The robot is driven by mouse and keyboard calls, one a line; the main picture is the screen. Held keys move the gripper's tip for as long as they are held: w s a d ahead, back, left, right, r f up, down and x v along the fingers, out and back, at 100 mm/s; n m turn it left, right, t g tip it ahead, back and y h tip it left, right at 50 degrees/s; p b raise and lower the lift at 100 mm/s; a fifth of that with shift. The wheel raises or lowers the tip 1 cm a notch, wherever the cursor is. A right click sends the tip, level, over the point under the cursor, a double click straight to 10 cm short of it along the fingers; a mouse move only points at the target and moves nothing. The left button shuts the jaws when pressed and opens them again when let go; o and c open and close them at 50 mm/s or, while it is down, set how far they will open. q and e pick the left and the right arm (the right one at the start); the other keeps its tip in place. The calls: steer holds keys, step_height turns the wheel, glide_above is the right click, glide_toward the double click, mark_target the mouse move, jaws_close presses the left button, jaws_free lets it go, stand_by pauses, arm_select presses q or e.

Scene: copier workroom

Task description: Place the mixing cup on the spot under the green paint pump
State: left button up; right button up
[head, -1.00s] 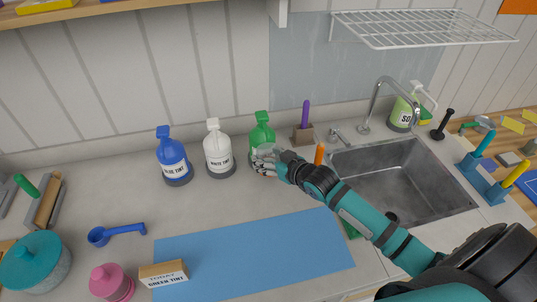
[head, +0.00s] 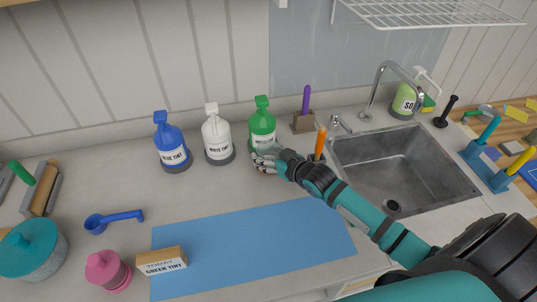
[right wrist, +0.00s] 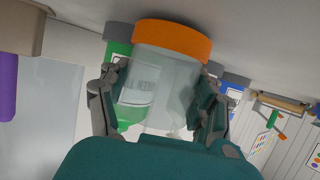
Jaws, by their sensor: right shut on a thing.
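The green paint pump (head: 262,121) stands against the back wall, at the right end of a row of pump bottles. My right gripper (head: 266,159) is at the front of its base and covers part of its lower side. In the right wrist view, that gripper (right wrist: 160,110) is shut on the clear mixing cup (right wrist: 168,85), which has an orange band at its counter-side end. The green bottle (right wrist: 118,55) shows directly behind the cup. The cup is mostly hidden by the fingers in the head view, so its contact with the counter cannot be told. My left gripper is out of view.
A white pump (head: 217,138) and a blue pump (head: 172,145) stand left of the green one. A purple-handled tool in a holder (head: 303,122) and an orange handle (head: 320,142) are to the right, before the sink (head: 400,170). A blue mat (head: 250,250) and a GREEN TINT card (head: 163,262) lie in front.

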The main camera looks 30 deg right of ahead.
steer(key=shift+f, duration=0.3)
steer(key=o, duration=1.5)
steer(key=shift+s, duration=0.1)
steer(key=v, duration=1.2)
steer(key=shift+r, duration=0.1)
